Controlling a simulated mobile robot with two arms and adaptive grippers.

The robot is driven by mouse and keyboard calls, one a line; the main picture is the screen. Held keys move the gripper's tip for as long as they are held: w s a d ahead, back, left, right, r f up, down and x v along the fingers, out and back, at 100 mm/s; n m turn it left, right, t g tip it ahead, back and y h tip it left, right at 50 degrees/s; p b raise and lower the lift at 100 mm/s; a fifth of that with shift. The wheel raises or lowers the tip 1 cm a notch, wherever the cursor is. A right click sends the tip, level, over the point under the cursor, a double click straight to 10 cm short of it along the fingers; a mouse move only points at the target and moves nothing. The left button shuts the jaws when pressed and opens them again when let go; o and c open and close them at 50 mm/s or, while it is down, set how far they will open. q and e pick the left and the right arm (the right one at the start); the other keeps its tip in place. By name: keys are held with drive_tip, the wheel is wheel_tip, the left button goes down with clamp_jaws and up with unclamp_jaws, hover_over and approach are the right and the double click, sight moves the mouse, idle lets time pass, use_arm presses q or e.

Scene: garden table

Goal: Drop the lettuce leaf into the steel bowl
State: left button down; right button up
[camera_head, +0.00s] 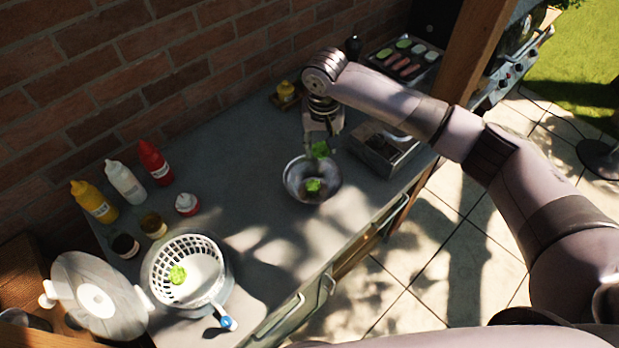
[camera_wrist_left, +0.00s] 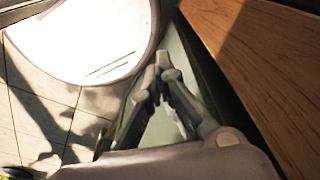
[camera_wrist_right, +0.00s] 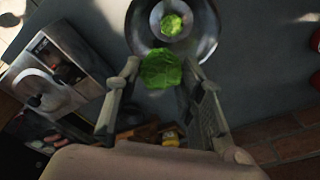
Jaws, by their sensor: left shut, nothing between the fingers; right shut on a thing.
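The steel bowl (camera_head: 296,182) stands on the grey counter in the head view, with a green lettuce leaf (camera_head: 313,186) inside it. My right gripper (camera_head: 320,147) is above the bowl's far rim, shut on another lettuce leaf (camera_head: 320,150). In the right wrist view this held leaf (camera_wrist_right: 160,70) sits between the fingers, and the bowl (camera_wrist_right: 207,40) lies just beyond with its leaf (camera_wrist_right: 172,25). A third leaf (camera_head: 178,274) lies in the white spinner basket (camera_head: 216,262). My left gripper (camera_wrist_left: 160,68) is shut and empty, seen only in the left wrist view.
Red (camera_head: 155,162), white (camera_head: 125,182) and yellow (camera_head: 93,201) bottles stand along the wall. The spinner lid (camera_head: 82,270) leans at the front left. A steel container (camera_head: 377,160) is right of the bowl, and a tray of food (camera_head: 403,60) is behind.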

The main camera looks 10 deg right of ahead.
sight(321, 157)
drive_tip(key=shift+s+f, duration=0.2)
drive_tip(key=shift+f, duration=0.2)
drive_tip(key=f+b, duration=0.2)
drive_tip(key=b, duration=0.1)
drive_tip(key=f+b, duration=0.1)
drive_tip(key=f, duration=0.1)
drive_tip(key=shift+w+f, duration=0.1)
drive_tip(key=shift+w, duration=0.15)
drive_tip(key=shift+s+b, duration=0.15)
drive_tip(key=shift+b, duration=0.2)
drive_tip(key=o, duration=0.8)
drive_tip(key=shift+f, duration=0.1)
drive_tip(key=shift+o, duration=0.2)
drive_tip(key=r, duration=0.4)
drive_tip(key=s+r, duration=0.1)
drive_tip(key=r, duration=0.7)
drive_tip(key=shift+s+a, duration=0.15)
drive_tip(key=shift+s, duration=0.05)
